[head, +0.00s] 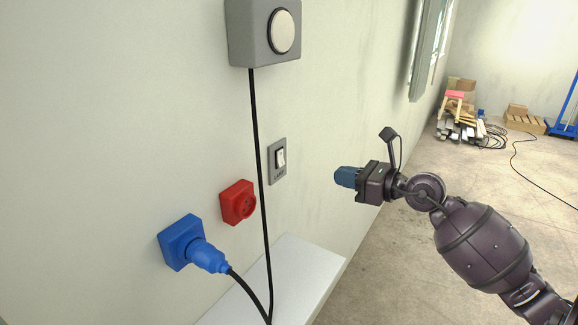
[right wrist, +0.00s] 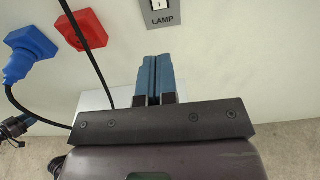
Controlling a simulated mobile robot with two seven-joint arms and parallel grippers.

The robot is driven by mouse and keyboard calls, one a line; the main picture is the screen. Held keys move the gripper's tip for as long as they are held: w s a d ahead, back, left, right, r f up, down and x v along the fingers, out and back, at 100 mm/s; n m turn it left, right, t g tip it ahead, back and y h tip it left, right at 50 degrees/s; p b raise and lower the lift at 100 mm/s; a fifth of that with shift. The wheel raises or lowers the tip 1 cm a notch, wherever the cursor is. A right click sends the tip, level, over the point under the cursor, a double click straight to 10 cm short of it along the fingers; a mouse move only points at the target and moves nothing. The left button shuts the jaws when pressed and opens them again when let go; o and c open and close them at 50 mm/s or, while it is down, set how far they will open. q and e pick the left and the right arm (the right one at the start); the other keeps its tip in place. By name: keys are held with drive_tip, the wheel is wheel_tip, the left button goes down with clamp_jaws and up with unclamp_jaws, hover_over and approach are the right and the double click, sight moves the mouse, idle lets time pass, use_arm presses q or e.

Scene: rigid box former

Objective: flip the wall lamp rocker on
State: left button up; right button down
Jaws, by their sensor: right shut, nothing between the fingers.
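The wall lamp rocker (head: 281,158) is a white rocker in a grey plate on the wall, in the middle of the head view. In the right wrist view the rocker (right wrist: 158,4) is at the top edge, partly cut off, above the word LAMP on its plate (right wrist: 162,18). My right gripper (head: 338,177) is shut and empty, to the right of the rocker and apart from it. In the right wrist view its blue fingers (right wrist: 154,60) are together and point up toward the plate. My left gripper is not in the head view.
A grey box with a round white lamp (head: 284,31) is above, with a black cable (head: 258,150) hanging left of the rocker. A red socket (head: 238,202) and a blue plug (head: 207,257) are lower left. A white ledge (head: 310,262) is below.

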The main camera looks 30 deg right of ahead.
drive_tip(key=p, duration=0.1)
approach(282, 165)
drive_tip(key=x, duration=0.6)
drive_tip(key=shift+w+r, duration=0.1)
drive_tip(key=shift+w+a, duration=0.25)
drive_tip(key=shift+w, duration=0.4)
